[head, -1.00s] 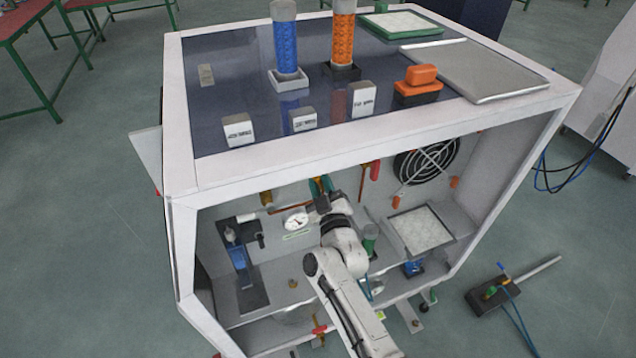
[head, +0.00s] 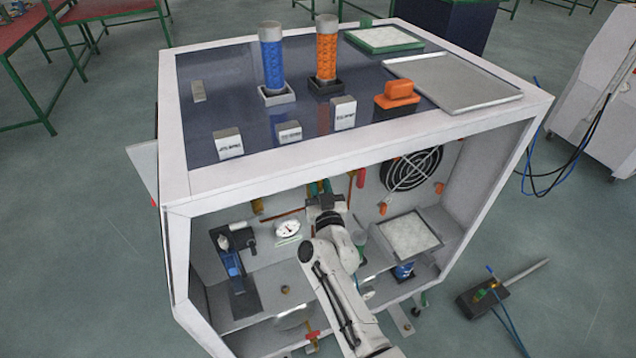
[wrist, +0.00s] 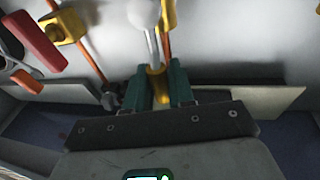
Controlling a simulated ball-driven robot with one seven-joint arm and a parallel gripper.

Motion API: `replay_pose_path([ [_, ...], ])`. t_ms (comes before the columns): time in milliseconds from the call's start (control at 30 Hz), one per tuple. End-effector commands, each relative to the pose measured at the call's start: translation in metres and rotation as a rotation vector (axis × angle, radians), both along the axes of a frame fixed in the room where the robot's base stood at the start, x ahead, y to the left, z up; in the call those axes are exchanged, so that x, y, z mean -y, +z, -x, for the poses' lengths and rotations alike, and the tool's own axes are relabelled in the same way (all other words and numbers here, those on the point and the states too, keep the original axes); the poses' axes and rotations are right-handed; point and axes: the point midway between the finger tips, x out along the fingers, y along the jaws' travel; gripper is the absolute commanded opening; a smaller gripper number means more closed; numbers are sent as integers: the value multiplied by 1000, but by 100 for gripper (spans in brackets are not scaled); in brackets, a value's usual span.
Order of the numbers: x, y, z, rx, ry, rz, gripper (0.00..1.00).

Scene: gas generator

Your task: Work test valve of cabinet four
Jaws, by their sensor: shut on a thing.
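My gripper (head: 322,188) reaches inside the open front of the white cabinet (head: 350,160), near its back wall. In the wrist view, my gripper's green fingers (wrist: 160,88) are shut on a yellow valve part (wrist: 157,84). A pale rod and a white rounded end stand just beyond it, and the fingers hide part of its shape. Another yellow valve (wrist: 65,25) with a red handle (wrist: 33,40) is at upper left of the wrist view, apart from the fingers. Which cabinet number this is cannot be read.
A round gauge (head: 288,229) is on the back wall, left of my arm. A black stand with a blue part (head: 233,265) is further left. A filter tray (head: 411,234) and fan (head: 412,168) are to the right. Blue (head: 272,62) and orange (head: 327,55) columns stand on top.

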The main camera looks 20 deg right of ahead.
Motion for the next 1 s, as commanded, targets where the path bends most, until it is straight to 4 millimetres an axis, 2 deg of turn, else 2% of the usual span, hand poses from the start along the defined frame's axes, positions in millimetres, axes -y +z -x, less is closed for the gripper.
replay_pose_path([
  [333, 1, -4, 1, -6, 0, -8, 0],
  [367, 1, -4, 1, -7, -1, -8, 25],
  [567, 1, -3, 1, -4, 0, -6, 44],
  [833, 0, -1, 2, -2, 1, -4, 44],
  [1000, -4, -3, 18, -4, 2, -5, 44],
])
